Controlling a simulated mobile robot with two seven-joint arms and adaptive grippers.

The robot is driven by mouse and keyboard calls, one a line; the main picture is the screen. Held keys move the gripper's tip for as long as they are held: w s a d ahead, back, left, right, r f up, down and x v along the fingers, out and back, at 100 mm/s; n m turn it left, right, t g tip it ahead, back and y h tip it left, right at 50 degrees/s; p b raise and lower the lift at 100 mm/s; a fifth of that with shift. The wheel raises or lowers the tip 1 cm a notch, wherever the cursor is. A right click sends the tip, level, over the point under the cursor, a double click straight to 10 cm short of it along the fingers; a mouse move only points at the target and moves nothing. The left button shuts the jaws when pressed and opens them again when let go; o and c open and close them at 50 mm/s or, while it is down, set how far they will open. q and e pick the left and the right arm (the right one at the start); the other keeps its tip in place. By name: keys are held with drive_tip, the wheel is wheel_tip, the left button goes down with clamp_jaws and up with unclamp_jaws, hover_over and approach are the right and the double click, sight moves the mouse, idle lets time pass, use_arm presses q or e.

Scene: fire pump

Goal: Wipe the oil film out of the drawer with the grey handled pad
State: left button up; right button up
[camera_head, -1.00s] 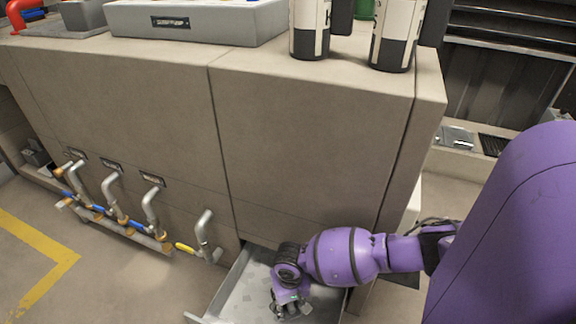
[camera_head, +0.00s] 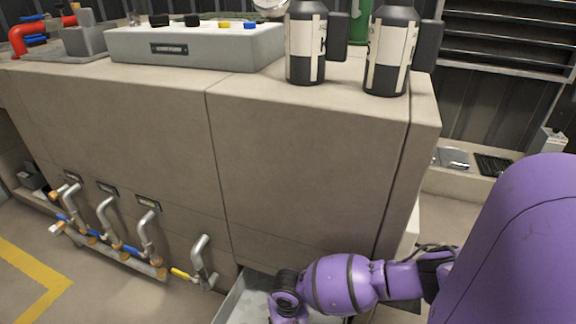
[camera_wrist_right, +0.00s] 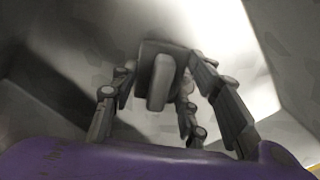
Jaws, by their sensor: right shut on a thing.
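The open drawer (camera_head: 236,299) juts out low at the front of the beige cabinet, and its front part is cut off by the bottom edge of the head view. My right arm reaches down into it; the right gripper is below the frame there. In the right wrist view my right gripper (camera_wrist_right: 165,90) is shut on the grey handled pad (camera_wrist_right: 160,82), inside the drawer. The pad's underside is hidden. Faint darker patches show on the drawer floor (camera_wrist_right: 75,65), but I cannot tell whether they are oil film. My left gripper is not in view.
The beige cabinet (camera_head: 310,160) stands above the drawer. Bent metal pipes with handles (camera_head: 150,230) stick out left of the drawer. Two black-and-white bottles (camera_head: 390,50) and a grey control box (camera_head: 195,48) stand on top.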

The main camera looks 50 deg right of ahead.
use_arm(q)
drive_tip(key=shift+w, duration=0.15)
use_arm(e)
drive_tip(key=shift+f, duration=0.1)
drive_tip(key=shift+f, duration=0.25)
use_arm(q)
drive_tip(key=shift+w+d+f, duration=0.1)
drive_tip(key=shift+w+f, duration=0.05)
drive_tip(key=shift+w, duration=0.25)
use_arm(e)
drive_tip(key=shift+f, duration=0.1)
use_arm(q)
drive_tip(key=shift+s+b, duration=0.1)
drive_tip(key=shift+b, duration=0.2)
use_arm(e)
drive_tip(key=shift+f, duration=0.25)
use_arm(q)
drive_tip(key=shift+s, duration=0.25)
use_arm(e)
drive_tip(key=shift+w+a, duration=0.1)
drive_tip(key=shift+w, duration=0.05)
